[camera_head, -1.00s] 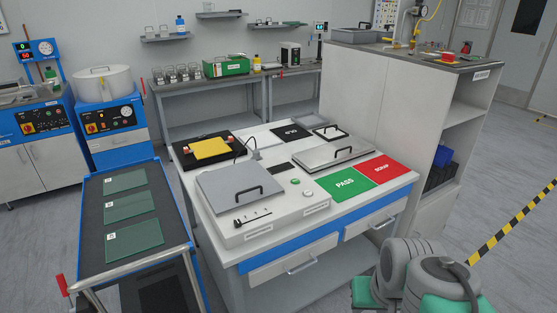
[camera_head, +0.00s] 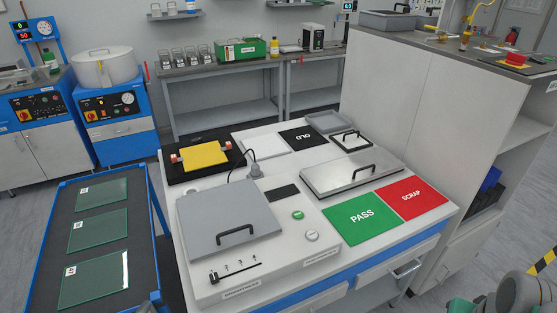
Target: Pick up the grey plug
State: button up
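The grey plug (camera_head: 255,169) stands at the back right corner of the white machine with the large grey lid (camera_head: 215,228). A black cable loops from it toward the left. The plug is small here, and I cannot tell whether it sits in a socket or rests on the surface. My gripper is not in view; only grey links of my arm show at the bottom right corner, well away from the plug.
The machine has a small dark display (camera_head: 283,192) and a green button (camera_head: 298,215). A yellow block (camera_head: 205,155) on a black base lies behind it. A steel lid (camera_head: 352,174), green PASS mat (camera_head: 361,215) and red SCRAP mat (camera_head: 412,197) lie right. A glass-plate cart (camera_head: 150,233) stands left.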

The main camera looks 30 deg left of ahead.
aim_at(255, 172)
jog(key=u, duration=0.3)
jog(key=i, duration=0.75)
jog(key=u, duration=1.25)
jog(key=i, duration=0.35)
jog(key=u, duration=0.3)
